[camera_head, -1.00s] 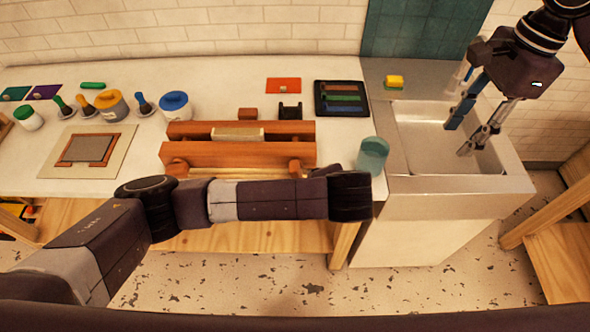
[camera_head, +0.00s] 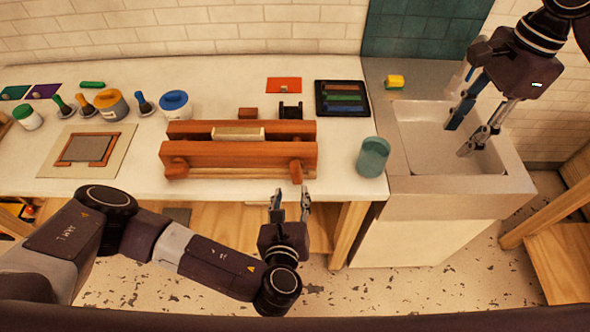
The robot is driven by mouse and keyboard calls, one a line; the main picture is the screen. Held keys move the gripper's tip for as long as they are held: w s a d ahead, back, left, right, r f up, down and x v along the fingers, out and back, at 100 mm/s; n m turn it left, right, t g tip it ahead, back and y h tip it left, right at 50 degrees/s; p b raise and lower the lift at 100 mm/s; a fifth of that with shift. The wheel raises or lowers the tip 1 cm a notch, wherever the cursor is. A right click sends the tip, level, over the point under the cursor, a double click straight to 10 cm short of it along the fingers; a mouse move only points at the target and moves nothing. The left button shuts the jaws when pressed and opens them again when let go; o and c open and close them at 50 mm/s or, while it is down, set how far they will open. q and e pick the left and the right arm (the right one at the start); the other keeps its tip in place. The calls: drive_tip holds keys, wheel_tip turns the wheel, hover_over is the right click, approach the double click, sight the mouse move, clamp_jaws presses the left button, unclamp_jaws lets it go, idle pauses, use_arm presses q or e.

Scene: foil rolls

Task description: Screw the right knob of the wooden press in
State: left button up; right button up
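The wooden press (camera_head: 235,156) stands on the white table, two long wooden beams side by side with a pale block (camera_head: 238,133) between them. Its right knob (camera_head: 296,171) sticks out of the front beam near the right end. Its left knob (camera_head: 178,168) sticks out near the left end. My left gripper (camera_head: 291,198) is open, fingers pointing up toward the right knob, just in front of the table edge and apart from the knob. My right gripper (camera_head: 462,138) is open and empty over the sink.
A teal jar (camera_head: 373,157) stands right of the press, beside the sink (camera_head: 443,176). A black tray (camera_head: 342,98) with coloured bars lies behind it. Jars and stamps, including a blue-lidded jar (camera_head: 175,107), stand at the left. A framed plate (camera_head: 87,149) lies left of the press.

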sight(295, 174)
use_arm(q)
drive_tip(key=x, duration=1.2)
drive_tip(key=shift+s+f, duration=0.1)
drive_tip(key=shift+c, duration=0.4)
drive_tip(key=c, duration=0.9)
clamp_jaws()
drive_tip(key=shift+s+m, duration=0.1)
drive_tip(key=shift+m, duration=0.3)
